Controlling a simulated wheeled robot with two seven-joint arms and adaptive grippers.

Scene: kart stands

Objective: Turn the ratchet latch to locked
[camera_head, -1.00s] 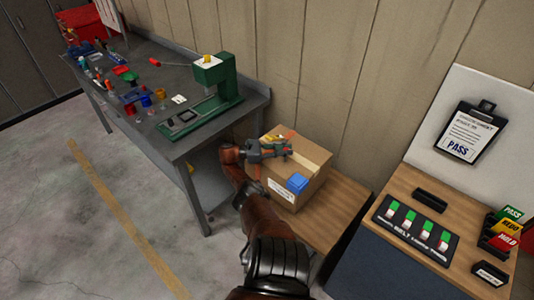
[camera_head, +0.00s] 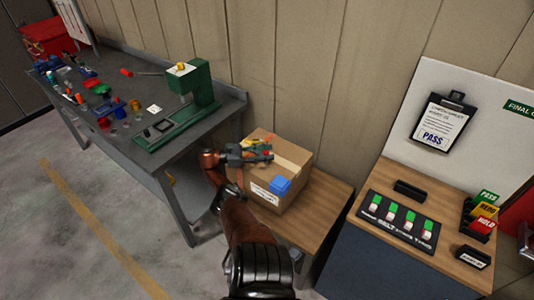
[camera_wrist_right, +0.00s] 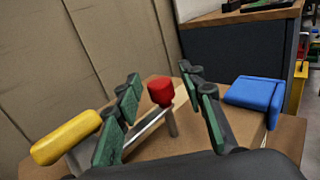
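A cardboard box (camera_head: 297,160) stands on a low wooden stand. In the right wrist view a metal lever with a red knob (camera_wrist_right: 161,91) stands on its top, between a yellow handle (camera_wrist_right: 66,137) and a blue block (camera_wrist_right: 256,95). The blue block also shows on the box in the head view (camera_head: 281,186). I cannot tell for sure which part is the ratchet latch. My right gripper (camera_head: 264,153) is over the box top. Its fingers (camera_wrist_right: 162,78) are apart, with the red knob seen between them; no grip on it shows. My left gripper is out of view.
A grey workbench (camera_head: 115,140) with a green press (camera_head: 195,95) and many small items stands at the left. At the right a wooden-topped station (camera_head: 400,260) holds a black panel (camera_head: 398,222) with green-and-white switches and coloured cards. The wall is close behind the box.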

